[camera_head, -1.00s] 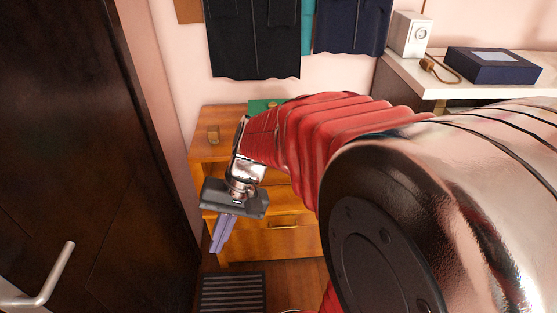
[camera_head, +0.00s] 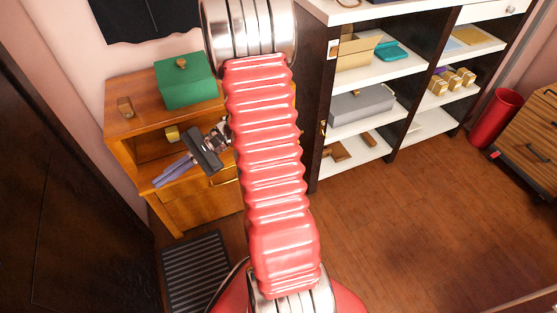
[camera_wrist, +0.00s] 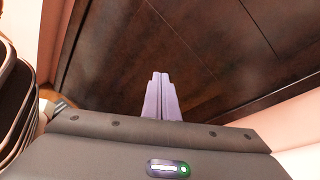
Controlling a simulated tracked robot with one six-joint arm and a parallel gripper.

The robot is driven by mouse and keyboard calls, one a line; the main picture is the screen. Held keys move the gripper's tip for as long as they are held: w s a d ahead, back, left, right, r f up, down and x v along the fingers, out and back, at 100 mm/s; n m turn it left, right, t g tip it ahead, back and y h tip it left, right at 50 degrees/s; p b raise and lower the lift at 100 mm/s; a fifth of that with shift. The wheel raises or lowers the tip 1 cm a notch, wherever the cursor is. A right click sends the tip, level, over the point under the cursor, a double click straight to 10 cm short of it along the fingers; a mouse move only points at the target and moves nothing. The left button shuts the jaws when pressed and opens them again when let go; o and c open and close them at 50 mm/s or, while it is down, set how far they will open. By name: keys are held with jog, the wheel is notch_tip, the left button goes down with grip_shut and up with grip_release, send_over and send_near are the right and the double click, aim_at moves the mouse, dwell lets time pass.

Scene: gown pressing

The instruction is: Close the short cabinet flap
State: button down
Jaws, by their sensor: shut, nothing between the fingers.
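The short wooden cabinet (camera_head: 122,128) stands at the left in the head view, against the pink wall. Its upper front is an open compartment with a small yellow thing (camera_head: 172,134) inside. A wooden front with a brass handle (camera_head: 222,181) shows below; my arm and gripper hide part of it, so I cannot tell the flap's exact angle. My gripper (camera_head: 160,180) is in front of the cabinet, its lilac fingers together and empty, pointing left and down. In the wrist view the shut fingers (camera_wrist: 161,78) point towards a dark brown panel; no flap shows there.
A dark door (camera_head: 60,190) is close at left. A dark grille (camera_head: 196,275) lies on the floor. White shelves (camera_head: 370,120) stand to the right, with open floor (camera_head: 430,220) before them.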

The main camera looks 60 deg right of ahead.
jog(key=d+f+m+t+h, duration=0.4)
jog(key=d+f+m+t, duration=0.25)
jog(key=d, duration=0.45)
jog(key=d+f+m+t+h, duration=0.4)
jog(key=d+f+m+t, duration=0.25)
jog(key=d, duration=0.35)
jog(key=s+d+f+m+g+h, duration=0.1)
jog(key=s+d+f+m+h, duration=0.5)
jog(key=s+f+h, duration=0.2)
jog(key=s+d+f+m+g+h, duration=0.2)
jog(key=s+d+f+m+h, duration=0.4)
jog(key=s+f, duration=0.3)
notch_tip(320, 180, down, 2)
jog(key=shift+s+m+g+h, duration=0.3)
jog(key=shift+m+h, duration=0.4)
jog(key=shift+h, duration=0.2)
jog(key=shift+w, duration=0.1)
jog(key=w+d+r, duration=0.5)
jog(key=w, duration=0.3)
jog(key=shift+w+d, duration=0.3)
jog(key=shift+d, duration=0.1)
